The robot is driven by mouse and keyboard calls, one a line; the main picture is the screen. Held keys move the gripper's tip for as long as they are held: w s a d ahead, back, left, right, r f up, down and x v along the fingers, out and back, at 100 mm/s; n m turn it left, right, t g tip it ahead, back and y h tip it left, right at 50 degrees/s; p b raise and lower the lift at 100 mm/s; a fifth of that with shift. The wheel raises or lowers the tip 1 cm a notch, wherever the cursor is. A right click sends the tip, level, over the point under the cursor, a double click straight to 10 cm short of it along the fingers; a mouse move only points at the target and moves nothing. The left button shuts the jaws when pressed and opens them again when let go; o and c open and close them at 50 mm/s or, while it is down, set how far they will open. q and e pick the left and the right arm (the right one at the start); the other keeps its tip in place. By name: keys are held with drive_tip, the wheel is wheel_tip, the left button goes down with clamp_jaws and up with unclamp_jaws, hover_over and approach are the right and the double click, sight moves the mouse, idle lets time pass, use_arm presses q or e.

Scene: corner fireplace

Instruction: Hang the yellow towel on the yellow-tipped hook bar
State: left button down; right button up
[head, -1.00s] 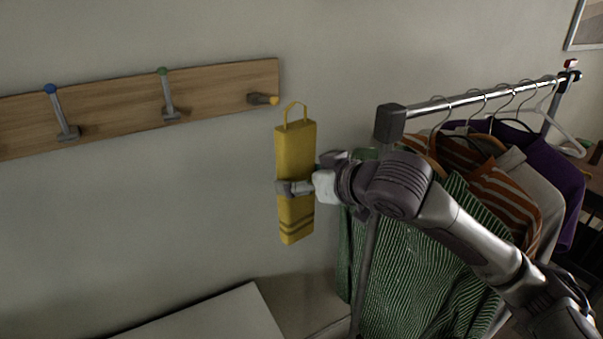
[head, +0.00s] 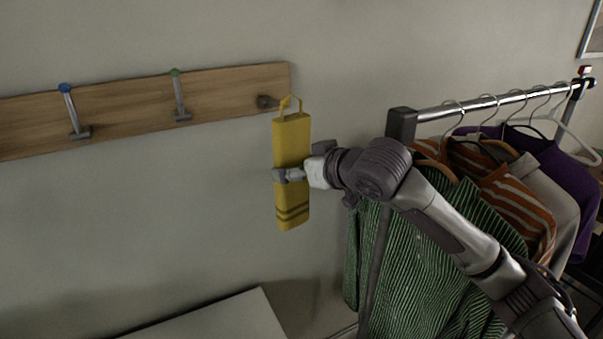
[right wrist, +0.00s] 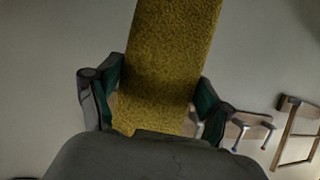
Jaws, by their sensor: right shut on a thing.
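The yellow towel (head: 291,140) hangs upright from my right gripper (head: 290,173), which is shut on it around the middle. Its top loop (head: 290,99) is at the yellow-tipped hook (head: 268,102) at the right end of the wooden bar (head: 225,88). The loop overlaps the hook's tip; I cannot tell whether it is around the tip or in front of it. In the right wrist view the towel (right wrist: 170,60) fills the space between the two fingers. My left gripper is not in view.
The bar also has a blue-tipped hook (head: 72,110) and a green-tipped hook (head: 179,95), both empty. A clothes rail (head: 470,105) with several garments stands at the right, close to my right arm. A pale flat surface (head: 215,318) lies below.

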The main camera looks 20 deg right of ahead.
drive_tip(key=w+d+r+x, duration=0.1)
drive_tip(key=x, duration=0.8)
drive_tip(key=shift+d+p, duration=0.25)
drive_tip(key=shift+p, duration=0.2)
idle(0.5)
drive_tip(key=shift+p, duration=0.4)
idle(0.7)
drive_tip(key=o, duration=1.2)
